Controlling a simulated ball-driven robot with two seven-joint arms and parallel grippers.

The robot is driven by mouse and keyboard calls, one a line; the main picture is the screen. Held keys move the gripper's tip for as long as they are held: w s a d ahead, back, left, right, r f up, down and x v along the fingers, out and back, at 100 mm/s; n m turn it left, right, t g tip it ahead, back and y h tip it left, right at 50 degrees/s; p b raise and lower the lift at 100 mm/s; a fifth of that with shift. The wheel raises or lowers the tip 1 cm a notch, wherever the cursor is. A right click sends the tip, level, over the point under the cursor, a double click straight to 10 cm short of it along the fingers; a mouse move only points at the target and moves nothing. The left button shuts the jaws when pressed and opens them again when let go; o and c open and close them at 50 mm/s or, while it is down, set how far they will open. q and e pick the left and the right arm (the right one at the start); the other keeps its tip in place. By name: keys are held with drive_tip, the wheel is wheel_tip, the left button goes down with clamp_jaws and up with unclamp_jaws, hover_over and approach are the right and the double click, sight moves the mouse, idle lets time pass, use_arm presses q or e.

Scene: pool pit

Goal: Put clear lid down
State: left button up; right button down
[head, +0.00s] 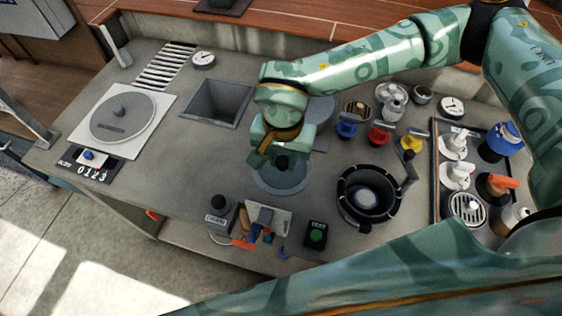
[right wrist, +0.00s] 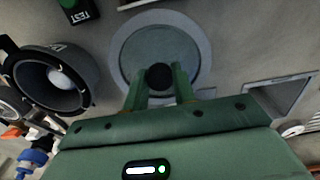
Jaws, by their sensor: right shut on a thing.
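The clear lid (head: 282,184) is a round, see-through grey disc with a black knob, below my right gripper (head: 281,160) in the head view. My right gripper is shut on the black knob. In the right wrist view the knob (right wrist: 158,77) sits between the two fingers, and the round lid (right wrist: 163,45) with a paler rim shows beyond it. The lid looks level and close to the grey counter. I cannot tell whether it touches the counter. My gripper and arm hide part of it. My left gripper is not in view.
A black round pot (head: 370,195) stands right of the lid. A square opening (head: 216,101) lies to the left. A TEST button box (head: 316,236) and a small panel with coloured handles (head: 265,221) are in front. A tray (head: 436,185) of fittings stands at the right.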

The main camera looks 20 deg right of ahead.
sight(281, 157)
drive_tip(key=w+f, duration=0.2)
drive_tip(key=shift+w+d+f, duration=0.1)
drive_tip(key=shift+d+f, duration=0.1)
drive_tip(key=shift+f, duration=0.15)
drive_tip(key=shift+w+f+b, duration=0.2)
drive_tip(key=shift+f+b, duration=0.2)
drive_tip(key=shift+f, duration=1.35)
drive_tip(key=shift+f, duration=0.1)
drive_tip(key=c, duration=1.1)
unclamp_jaws()
drive_tip(key=shift+c, duration=0.2)
wheel_tip(281, 157, up, 12)
drive_tip(key=shift+r+p, duration=0.15)
drive_tip(key=shift+p, duration=0.55)
